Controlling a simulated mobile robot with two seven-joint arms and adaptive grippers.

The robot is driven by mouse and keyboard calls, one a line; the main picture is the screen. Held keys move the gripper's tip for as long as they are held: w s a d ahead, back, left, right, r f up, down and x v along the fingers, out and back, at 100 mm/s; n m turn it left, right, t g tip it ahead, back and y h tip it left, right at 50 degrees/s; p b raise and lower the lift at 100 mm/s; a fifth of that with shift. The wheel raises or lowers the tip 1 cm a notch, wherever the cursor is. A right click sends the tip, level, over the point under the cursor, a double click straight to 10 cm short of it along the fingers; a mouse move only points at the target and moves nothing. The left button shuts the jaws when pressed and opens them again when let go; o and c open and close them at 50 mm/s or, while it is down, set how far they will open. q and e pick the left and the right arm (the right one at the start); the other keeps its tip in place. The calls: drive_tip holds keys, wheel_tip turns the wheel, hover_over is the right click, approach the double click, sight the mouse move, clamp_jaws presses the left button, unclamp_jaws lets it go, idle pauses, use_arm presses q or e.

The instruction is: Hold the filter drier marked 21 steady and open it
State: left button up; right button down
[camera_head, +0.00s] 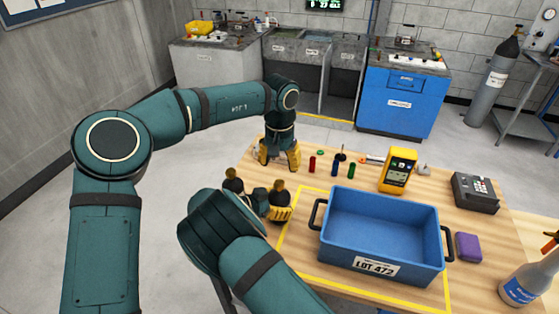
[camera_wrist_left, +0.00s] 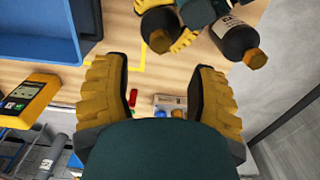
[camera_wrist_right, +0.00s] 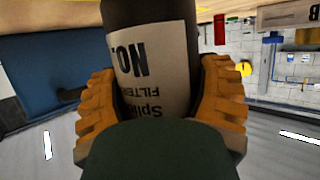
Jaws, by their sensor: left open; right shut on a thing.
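Two dark filter driers with brass caps are at the left of the table. My right gripper (camera_head: 272,208) is shut around the body of one drier (camera_head: 279,190), which also shows in the left wrist view (camera_wrist_left: 159,32). In the right wrist view its beige label (camera_wrist_right: 153,68) reads "NO." upside down; the number is hidden. The other drier (camera_head: 233,179) stands just left of it, with a label partly visible in the left wrist view (camera_wrist_left: 235,38). My left gripper (camera_head: 280,160) is open and empty, pointing down behind the driers, apart from both.
A blue bin (camera_head: 380,235) labelled "LOT 472" stands inside yellow tape on the table. Behind it are red (camera_head: 312,164), blue (camera_head: 336,168) and green (camera_head: 351,170) cylinders and a yellow meter (camera_head: 398,168). A black device (camera_head: 475,192), purple block (camera_head: 468,247) and spray bottle (camera_head: 524,282) are right.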

sight(279, 182)
use_arm(q)
drive_tip(key=shift+f, duration=3.9)
clamp_jaws()
